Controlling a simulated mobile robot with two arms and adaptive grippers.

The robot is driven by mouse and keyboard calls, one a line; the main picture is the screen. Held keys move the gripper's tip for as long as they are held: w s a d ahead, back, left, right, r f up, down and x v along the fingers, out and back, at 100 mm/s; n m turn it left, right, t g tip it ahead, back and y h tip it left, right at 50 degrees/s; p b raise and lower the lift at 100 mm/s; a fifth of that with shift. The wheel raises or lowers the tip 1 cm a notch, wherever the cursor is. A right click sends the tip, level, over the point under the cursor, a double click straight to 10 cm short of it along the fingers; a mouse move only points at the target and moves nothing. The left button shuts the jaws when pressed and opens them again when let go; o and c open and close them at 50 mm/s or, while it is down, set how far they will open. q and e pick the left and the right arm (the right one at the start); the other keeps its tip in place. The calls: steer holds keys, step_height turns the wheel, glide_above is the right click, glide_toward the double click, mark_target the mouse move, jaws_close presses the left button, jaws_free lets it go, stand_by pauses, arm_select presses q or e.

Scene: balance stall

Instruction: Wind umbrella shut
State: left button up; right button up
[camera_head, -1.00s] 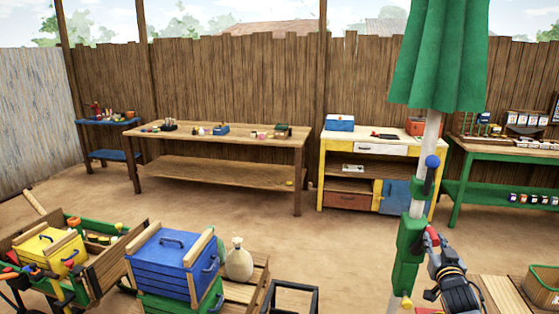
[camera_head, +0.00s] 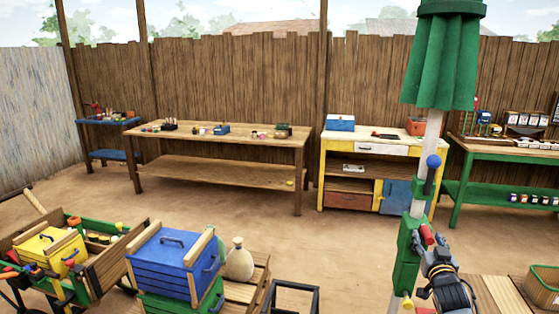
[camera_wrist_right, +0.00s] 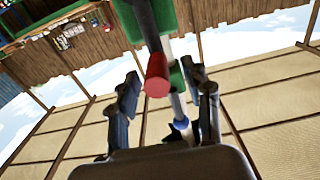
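A blue knob (camera_head: 433,161) is higher on the pole. My right gripper (camera_head: 428,250) is at the red handle. In the right wrist view, its fingers (camera_wrist_right: 165,100) are apart, with the red handle (camera_wrist_right: 157,75) between or just beyond them and gaps visible on both sides. My left gripper is not in view.
A blue crate (camera_head: 172,262) and a sack (camera_head: 239,262) stand on a pallet at the lower left, beside a loaded cart (camera_head: 103,274). A wooden table (camera_head: 220,140), a yellow cabinet (camera_head: 374,148) and a green bench (camera_head: 500,150) line the fence.

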steer(key=shift+s+a+p, duration=0.1)
steer(key=shift+s+p, duration=0.55)
steer(key=shift+p, duration=0.05)
steer(key=p+v, duration=0.3)
steer(key=v, duration=0.2)
steer(key=p+v, duration=0.1)
steer(key=v, duration=0.1)
steer(key=shift+s, duration=0.4)
steer(key=shift+f, duration=0.1)
